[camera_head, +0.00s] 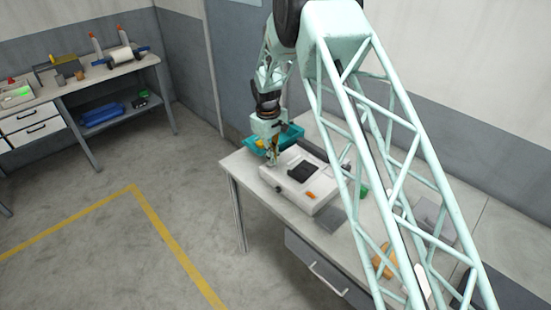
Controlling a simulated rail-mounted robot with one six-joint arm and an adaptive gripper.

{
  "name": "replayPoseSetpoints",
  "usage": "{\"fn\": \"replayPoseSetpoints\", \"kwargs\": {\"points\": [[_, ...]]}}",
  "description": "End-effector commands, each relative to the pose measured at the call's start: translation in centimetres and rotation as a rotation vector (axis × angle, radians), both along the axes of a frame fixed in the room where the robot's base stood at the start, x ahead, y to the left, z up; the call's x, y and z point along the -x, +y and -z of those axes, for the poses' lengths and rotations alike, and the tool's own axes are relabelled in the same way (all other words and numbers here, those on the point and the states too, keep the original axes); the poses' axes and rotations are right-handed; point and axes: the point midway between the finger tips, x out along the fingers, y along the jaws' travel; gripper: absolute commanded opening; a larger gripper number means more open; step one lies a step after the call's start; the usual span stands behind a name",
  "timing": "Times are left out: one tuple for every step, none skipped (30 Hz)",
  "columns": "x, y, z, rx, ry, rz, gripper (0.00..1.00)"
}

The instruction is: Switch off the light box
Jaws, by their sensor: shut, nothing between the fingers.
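The light box appears to be the low white box (325,186) on the near table, with a dark square piece (301,171) on its top. A small orange part (310,195) sits at its front right, perhaps the switch; its position is too small to read. I cannot tell whether the box is lit. My gripper (273,161) points down, shut and empty, at the box's back-left corner. I cannot tell whether its fingertips touch the box.
A teal bin (291,136) stands just behind my gripper. A grey flat piece (330,219) lies in front of the box. My arm hides part of the table's right side. A far bench (88,76) holds several items. The floor at left is clear.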

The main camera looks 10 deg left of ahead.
Motion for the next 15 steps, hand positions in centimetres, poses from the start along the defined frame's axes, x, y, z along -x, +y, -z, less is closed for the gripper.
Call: {"fn": "replayPoseSetpoints", "kwargs": {"points": [[0.2,0.1,0.2,0.001,0.002,-0.001,0.00],[0.3,0.1,0.2,0.001,0.003,-0.001,0.00],[0.3,0.2,0.2,0.001,0.003,-0.001,0.00],[0.4,0.2,0.2,0.001,0.003,-0.001,0.00],[0.5,0.3,0.2,0.001,0.003,-0.001,0.00],[0.6,0.3,0.3,0.001,0.003,-0.001,0.00],[0.7,0.4,0.3,0.001,0.003,-0.001,0.00],[0.8,0.4,0.3,0.001,0.003,-0.001,0.00],[0.9,0.5,0.3,0.002,0.003,-0.002,0.00],[1.0,0.5,0.3,0.002,0.003,-0.002,0.00],[1.1,0.6,0.3,0.002,0.003,-0.002,0.00],[1.2,0.6,0.4,0.002,0.003,-0.002,0.00],[1.3,0.7,0.4,0.001,0.004,-0.002,0.00],[1.4,0.7,0.4,0.002,0.005,-0.002,0.00],[1.4,0.8,0.4,0.002,0.005,-0.001,0.00]]}}
